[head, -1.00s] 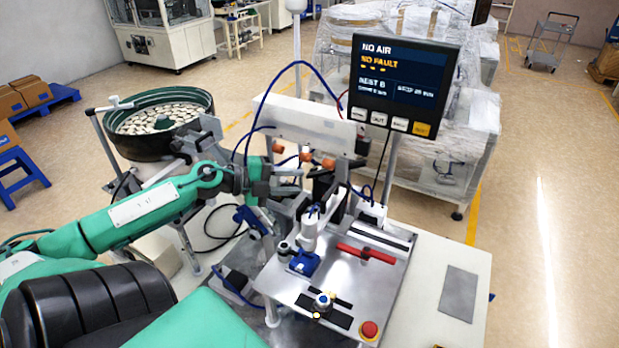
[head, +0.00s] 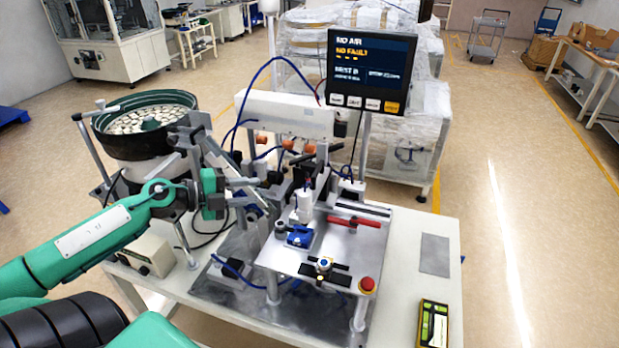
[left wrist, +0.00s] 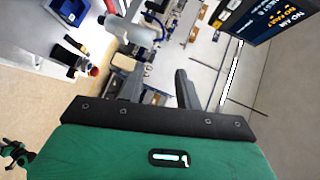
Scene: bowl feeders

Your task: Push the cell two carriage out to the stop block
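The fixture on the bench has a metal plate (head: 330,245) with a small blue block (head: 298,236) below a white cylinder (head: 304,207). A red bar (head: 353,221) lies across the plate, right of the cylinder. I cannot tell for certain which part is the cell two carriage or the stop block. My left gripper (head: 245,192) is left of the white cylinder, apart from the plate. In the left wrist view its fingers (left wrist: 155,88) are spread, with nothing held. The white cylinder shows beyond them (left wrist: 130,32). My right gripper is out of view.
The bowl feeder (head: 147,120) stands at the left behind my arm. A display (head: 371,68) reading "NO AIR" rises behind the fixture. A red button (head: 367,285) sits at the plate's front right corner. A black and yellow device (head: 433,322) lies on the bench's right; bare bench surrounds the grey pad (head: 435,254).

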